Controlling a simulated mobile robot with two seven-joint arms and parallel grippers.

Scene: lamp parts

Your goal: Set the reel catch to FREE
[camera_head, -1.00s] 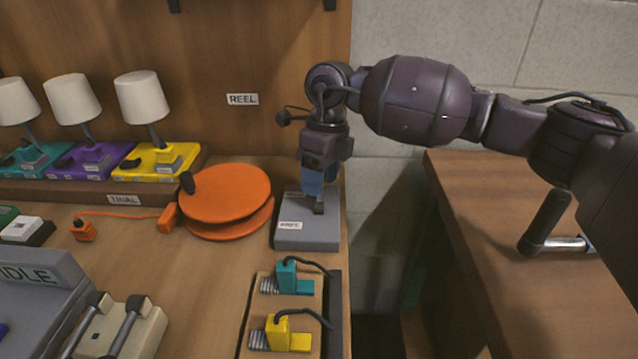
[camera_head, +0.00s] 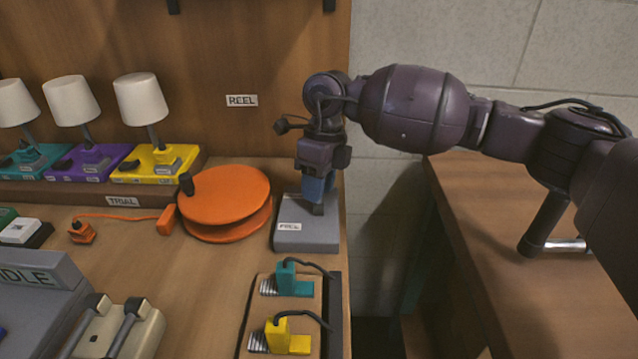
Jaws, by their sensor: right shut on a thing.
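The reel catch is a grey block (camera_head: 308,238) with a small dark lever (camera_head: 318,209) on top and a white label on its front. The label seems to read FREE, but it is small. My right gripper (camera_head: 318,196) points down over the block and is shut on the lever, hiding most of it. The orange reel (camera_head: 225,196), with a dark knob on its upper disc, lies just left of the block. A REEL sign (camera_head: 242,100) is on the back board above. My left gripper is not in view.
Teal (camera_head: 290,278) and yellow (camera_head: 285,336) plugs sit in front of the block. An orange cord with a plug (camera_head: 82,232) runs left from the reel. Several lamps stand on a shelf at the back left. A gap separates this bench from the right-hand table (camera_head: 530,240).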

